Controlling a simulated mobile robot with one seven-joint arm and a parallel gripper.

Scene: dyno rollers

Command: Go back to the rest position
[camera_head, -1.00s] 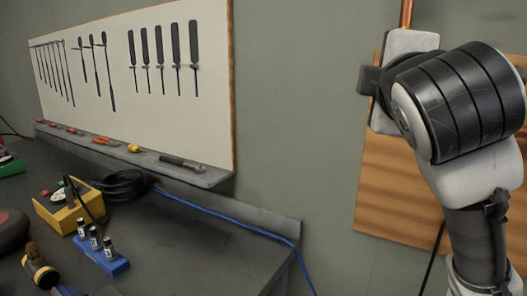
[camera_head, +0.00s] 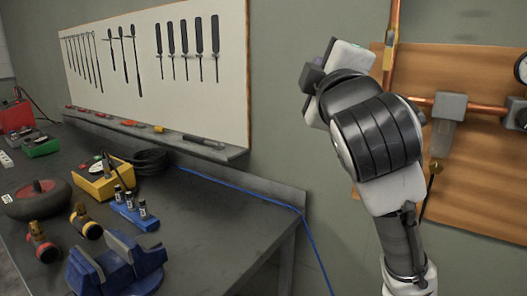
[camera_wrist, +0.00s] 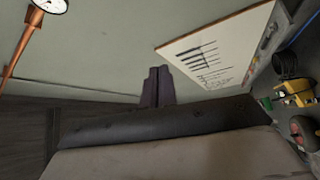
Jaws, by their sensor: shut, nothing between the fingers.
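My gripper (camera_wrist: 157,72) shows in the wrist view as two dark fingers pressed together, with nothing between them. They stand out beyond a dark rounded part of my own arm, against the plain wall. In the head view my arm rises at the right with its upper end bent up and to the left, in front of the wall. The fingers cannot be made out there. The arm appears clear of the workbench (camera_head: 215,222).
On the bench are a blue vise (camera_head: 115,262), a yellow device (camera_head: 103,180) and a blue holder (camera_head: 135,215) with small bottles. A tool board (camera_head: 165,75) hangs behind. Copper pipes (camera_head: 416,101) run on a wooden panel (camera_head: 480,185) close to the arm's right.

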